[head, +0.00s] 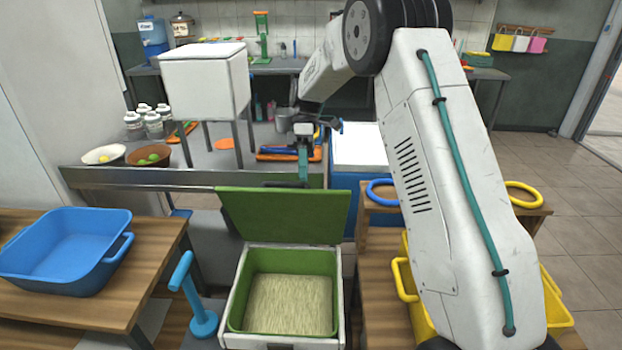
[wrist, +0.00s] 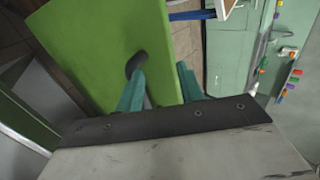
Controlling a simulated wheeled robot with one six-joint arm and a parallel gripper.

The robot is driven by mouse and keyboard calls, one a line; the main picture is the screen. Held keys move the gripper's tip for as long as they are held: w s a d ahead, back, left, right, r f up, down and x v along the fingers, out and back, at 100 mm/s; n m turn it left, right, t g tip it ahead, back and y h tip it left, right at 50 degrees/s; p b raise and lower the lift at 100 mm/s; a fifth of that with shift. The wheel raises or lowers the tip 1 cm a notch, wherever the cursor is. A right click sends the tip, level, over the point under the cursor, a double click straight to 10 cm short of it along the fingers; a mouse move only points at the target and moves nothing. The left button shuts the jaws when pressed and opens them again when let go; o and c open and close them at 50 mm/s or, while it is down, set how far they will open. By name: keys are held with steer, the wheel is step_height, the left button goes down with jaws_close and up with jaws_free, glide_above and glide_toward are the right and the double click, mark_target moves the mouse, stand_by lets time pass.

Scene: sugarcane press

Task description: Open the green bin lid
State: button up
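The white bin (head: 235,300) stands low in the middle of the head view, with a green liner and pale shredded material inside. Its green lid (head: 283,217) is raised and leans up from the far edge, so the bin's mouth is uncovered. My gripper (head: 303,172) points down at the lid's top edge. In the wrist view the lid (wrist: 95,45) fills the upper left, with a dark curved handle (wrist: 136,64) close to the left teal finger. My gripper's fingers (wrist: 160,78) are apart; whether they touch the lid or handle is unclear.
A wooden table with a blue tub (head: 65,255) is at left, and a blue press-like tool (head: 195,300) stands left of the bin. A yellow crate (head: 415,300) is at right. A metal counter (head: 120,178) with bowls and a white box (head: 205,85) lies behind.

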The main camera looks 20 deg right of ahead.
steer(key=shift+s+a+r, duration=0.1)
steer(key=shift+s+r, duration=0.05)
steer(key=shift+s, duration=1.25)
steer(key=shift+s+r, duration=0.1)
steer(key=shift+s, duration=1.25)
